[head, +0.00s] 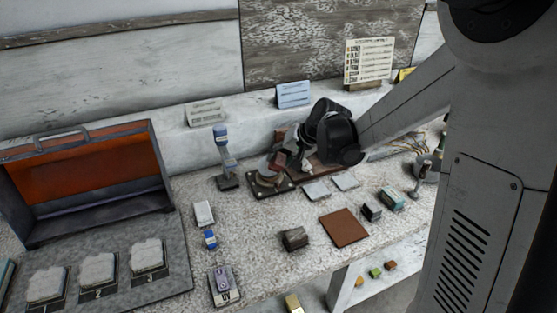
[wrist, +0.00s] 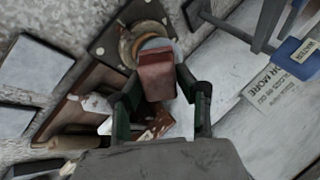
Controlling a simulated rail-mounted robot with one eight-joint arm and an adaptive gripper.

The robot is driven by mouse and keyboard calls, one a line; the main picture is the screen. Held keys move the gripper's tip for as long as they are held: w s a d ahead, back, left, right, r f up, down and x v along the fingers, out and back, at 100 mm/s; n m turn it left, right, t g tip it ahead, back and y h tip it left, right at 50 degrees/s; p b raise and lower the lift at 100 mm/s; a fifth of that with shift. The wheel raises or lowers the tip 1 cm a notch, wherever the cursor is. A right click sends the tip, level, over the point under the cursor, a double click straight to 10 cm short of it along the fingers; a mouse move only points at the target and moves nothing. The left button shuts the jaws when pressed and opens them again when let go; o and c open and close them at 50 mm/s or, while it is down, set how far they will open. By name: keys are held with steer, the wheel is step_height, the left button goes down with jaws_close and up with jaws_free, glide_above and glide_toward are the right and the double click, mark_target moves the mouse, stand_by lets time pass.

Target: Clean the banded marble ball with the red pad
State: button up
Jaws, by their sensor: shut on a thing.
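My gripper (wrist: 158,92) is shut on the red pad (wrist: 155,76), which sticks out beyond the fingertips in the wrist view. The pad also shows in the head view (head: 278,159). Just past the pad's far end, a pale blue-grey ball (wrist: 154,43) sits in a brass ring holder (wrist: 128,48) on a dark square base. Most of the ball is hidden by the pad, and I cannot make out its bands. I cannot tell whether pad and ball touch. In the head view the holder's base (head: 257,189) stands at the back of the bench, below my gripper (head: 283,160).
A blue-and-white upright device (head: 222,155) stands left of the holder. A wooden tray (wrist: 78,98) lies close beside my gripper. An open orange-lined case (head: 85,182) stands left.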

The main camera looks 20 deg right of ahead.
steer(key=shift+w+d+r, duration=0.15)
steer(key=shift+d+r, duration=0.25)
steer(key=shift+r, duration=0.15)
steer(key=shift+d+f+b, duration=0.15)
steer(key=shift+f+b, duration=0.15)
steer(key=shift+b, duration=0.05)
steer(key=shift+d+y, duration=0.15)
steer(key=shift+y, duration=0.35)
steer(key=shift+w+a+f+b, duration=0.35)
steer(key=shift+f+b, duration=0.1)
steer(key=shift+b, duration=0.25)
steer(key=shift+w+d+r, duration=0.1)
